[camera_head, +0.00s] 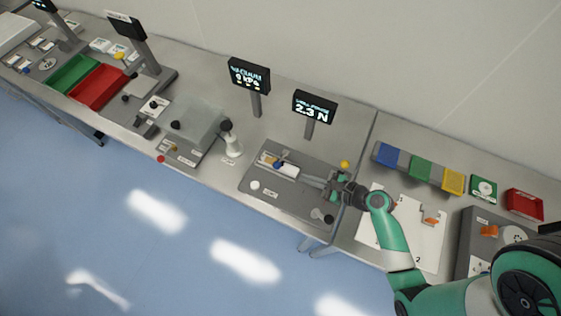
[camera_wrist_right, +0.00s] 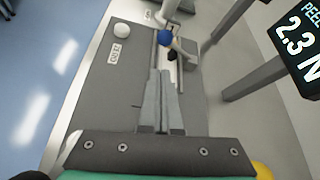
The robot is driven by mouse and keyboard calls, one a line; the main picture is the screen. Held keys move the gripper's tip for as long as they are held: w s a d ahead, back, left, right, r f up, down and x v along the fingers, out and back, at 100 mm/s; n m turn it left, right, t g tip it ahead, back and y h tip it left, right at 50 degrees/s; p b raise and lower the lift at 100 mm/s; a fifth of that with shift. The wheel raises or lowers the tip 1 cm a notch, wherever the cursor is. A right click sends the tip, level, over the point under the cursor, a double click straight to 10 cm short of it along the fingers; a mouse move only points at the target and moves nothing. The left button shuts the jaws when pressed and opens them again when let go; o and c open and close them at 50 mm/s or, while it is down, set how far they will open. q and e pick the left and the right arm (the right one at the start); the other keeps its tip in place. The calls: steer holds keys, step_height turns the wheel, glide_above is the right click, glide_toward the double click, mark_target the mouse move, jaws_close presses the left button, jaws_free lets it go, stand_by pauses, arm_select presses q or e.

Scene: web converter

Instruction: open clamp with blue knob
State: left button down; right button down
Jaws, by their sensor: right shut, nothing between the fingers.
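The blue knob (camera_wrist_right: 165,38) of the clamp sits at the far end of a narrow light strip on the grey fixture plate (camera_wrist_right: 105,75). In the head view the blue knob (camera_head: 277,164) shows small on the same plate, left of my right gripper. My right gripper (camera_head: 305,180) reaches in low over the plate from the right. In the wrist view its fingers (camera_wrist_right: 161,75) are together and empty, pointing along the strip toward the knob, with a gap before it. A dark clamp part (camera_wrist_right: 172,54) lies just beside the knob. My left gripper is not in view.
A display reading 2.3 N (camera_head: 314,107) stands on a post behind the plate. A white round button (camera_head: 254,185) is at the plate's front left. A yellow ball (camera_head: 345,164) is close to my right wrist. A white bottle-like post (camera_head: 231,140) stands left of the plate.

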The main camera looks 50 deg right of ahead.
mark_target(284, 173)
steer(key=shift+d+r, duration=0.1)
steer(key=shift+d, duration=0.15)
steer(key=shift+w, duration=0.1)
steer(key=shift+w+f+b, duration=0.15)
steer(key=shift+f+b, duration=0.1)
steer(key=shift+b, duration=0.1)
steer(key=b+x, duration=0.3)
steer(key=b, duration=0.1)
steer(key=shift+w+f, duration=0.1)
steer(key=shift+f, duration=0.1)
steer(key=x, duration=0.2)
steer(key=b+x, duration=0.1)
steer(key=x, duration=0.3)
steer(key=shift+w+r, duration=0.2)
steer(key=shift+r, duration=0.05)
